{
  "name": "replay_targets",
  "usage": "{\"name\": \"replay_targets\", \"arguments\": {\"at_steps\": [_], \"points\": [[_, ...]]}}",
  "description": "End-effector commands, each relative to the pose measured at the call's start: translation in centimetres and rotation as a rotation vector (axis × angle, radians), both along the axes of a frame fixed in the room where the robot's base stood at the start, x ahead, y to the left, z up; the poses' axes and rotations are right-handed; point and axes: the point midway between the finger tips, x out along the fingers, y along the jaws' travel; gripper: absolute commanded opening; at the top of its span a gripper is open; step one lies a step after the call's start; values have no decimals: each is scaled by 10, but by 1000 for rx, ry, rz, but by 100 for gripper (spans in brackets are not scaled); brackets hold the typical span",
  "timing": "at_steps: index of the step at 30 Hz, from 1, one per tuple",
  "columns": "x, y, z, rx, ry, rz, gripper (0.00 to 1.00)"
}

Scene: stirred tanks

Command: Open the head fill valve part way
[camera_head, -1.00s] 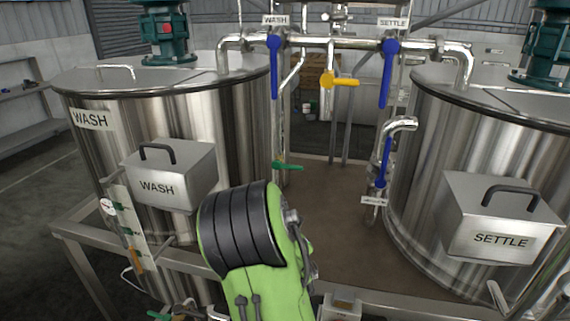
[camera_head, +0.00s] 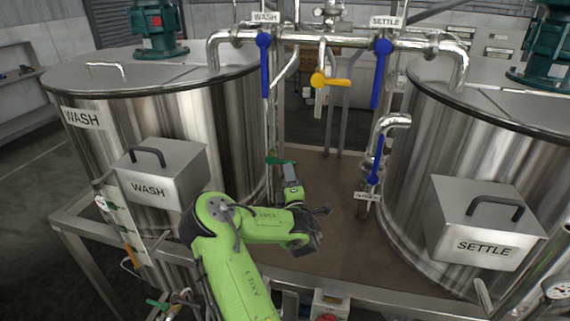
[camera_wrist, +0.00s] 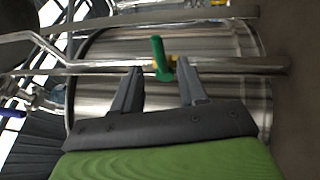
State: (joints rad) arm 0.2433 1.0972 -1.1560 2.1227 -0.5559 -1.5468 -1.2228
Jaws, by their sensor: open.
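A small valve with a green lever (camera_head: 279,161) sits on a thin vertical steel pipe beside the WASH tank. I see no readable label on it, so I cannot confirm it is the head fill valve. In the wrist view its green lever (camera_wrist: 159,58) stands between and just beyond my fingertips, with a bit of yellow beside it on the pipe. My gripper (camera_wrist: 158,80) is open and empty, its two fingers on either side of the lever. In the head view my gripper (camera_head: 291,180) is just below the lever. I cannot tell whether a finger touches it.
Blue levers hang at the WASH (camera_head: 264,62) and SETTLE (camera_head: 382,72) labels, with a yellow lever (camera_head: 331,81) between. Another blue lever (camera_head: 376,160) is near the SETTLE tank (camera_head: 425,150). The WASH tank (camera_head: 230,110) stands close on the left. The brown deck between the tanks is clear.

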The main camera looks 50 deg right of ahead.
Motion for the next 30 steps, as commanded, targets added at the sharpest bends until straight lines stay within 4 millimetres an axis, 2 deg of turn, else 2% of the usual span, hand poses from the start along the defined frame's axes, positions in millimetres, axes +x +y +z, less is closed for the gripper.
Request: {"name": "replay_targets", "arguments": {"at_steps": [3,10,15,22,23,30], "points": [[15,-18,1,2,-9,0,42],[38,-38,8,0,-3,1,42],[46,-44,11,-1,-3,0,42],[46,-44,11,-3,-2,-1,42],[46,-44,11,-2,-2,-1,41],[46,-44,11,-1,-2,-1,4]]}}
